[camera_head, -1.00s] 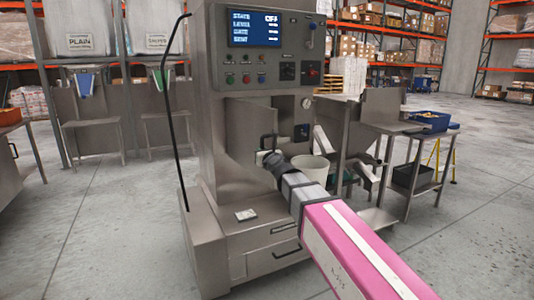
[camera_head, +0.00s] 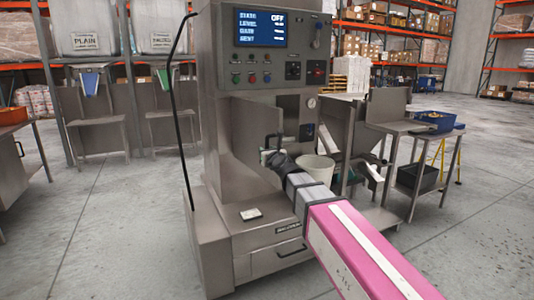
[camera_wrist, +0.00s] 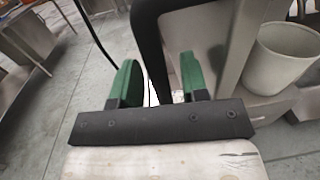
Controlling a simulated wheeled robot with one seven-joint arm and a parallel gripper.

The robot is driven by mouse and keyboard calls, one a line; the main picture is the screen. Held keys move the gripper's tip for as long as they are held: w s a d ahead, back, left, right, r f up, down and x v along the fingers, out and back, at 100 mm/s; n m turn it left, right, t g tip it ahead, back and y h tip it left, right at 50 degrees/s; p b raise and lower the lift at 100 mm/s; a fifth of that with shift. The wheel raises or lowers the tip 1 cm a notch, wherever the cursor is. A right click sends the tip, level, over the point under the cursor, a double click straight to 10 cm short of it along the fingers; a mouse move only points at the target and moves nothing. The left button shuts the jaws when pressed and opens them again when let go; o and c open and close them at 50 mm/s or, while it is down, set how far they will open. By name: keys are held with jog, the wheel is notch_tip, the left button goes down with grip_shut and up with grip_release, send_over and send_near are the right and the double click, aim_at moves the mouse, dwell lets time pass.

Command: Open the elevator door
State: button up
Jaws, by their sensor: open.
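A grey steel machine (camera_head: 222,110) with a lit screen stands in front of me. A grey door panel (camera_head: 250,130) on its front stands at an angle beside a recess; I cannot tell for sure that it is the elevator door. A black bent handle (camera_head: 270,139) shows by the panel's edge. My gripper (camera_head: 268,156) is at the handle, mostly hidden behind my wrist in the head view. In the wrist view its green fingers (camera_wrist: 158,84) are apart, with a black bar (camera_wrist: 150,50) running between them. Contact cannot be told.
A pale bucket (camera_head: 318,168) stands right of my gripper; it also shows in the wrist view (camera_wrist: 281,58). A steel table (camera_head: 415,127) with a blue bin (camera_head: 436,119) is at the right. A black cable (camera_head: 176,100) arcs at the machine's left. Open floor lies at left and right.

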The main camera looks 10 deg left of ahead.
jog(key=v, duration=1)
jog(key=shift+s+d, duration=0.3)
jog(key=w+a+r+m+t+h, duration=0.5)
jog(key=a+m+t+h, duration=0.15)
jog(key=h, duration=0.25)
jog(key=s+a+f+m+g+h, duration=0.45)
jog(key=a+m+g+h, duration=0.2)
jog(key=h, duration=0.45)
jog(key=shift+m, duration=0.3)
jog(key=x, duration=0.7)
jog(key=d+r+x, duration=0.1)
jog(key=x, duration=0.2)
jog(key=shift+d, duration=0.15)
jog(key=shift+c, duration=0.4)
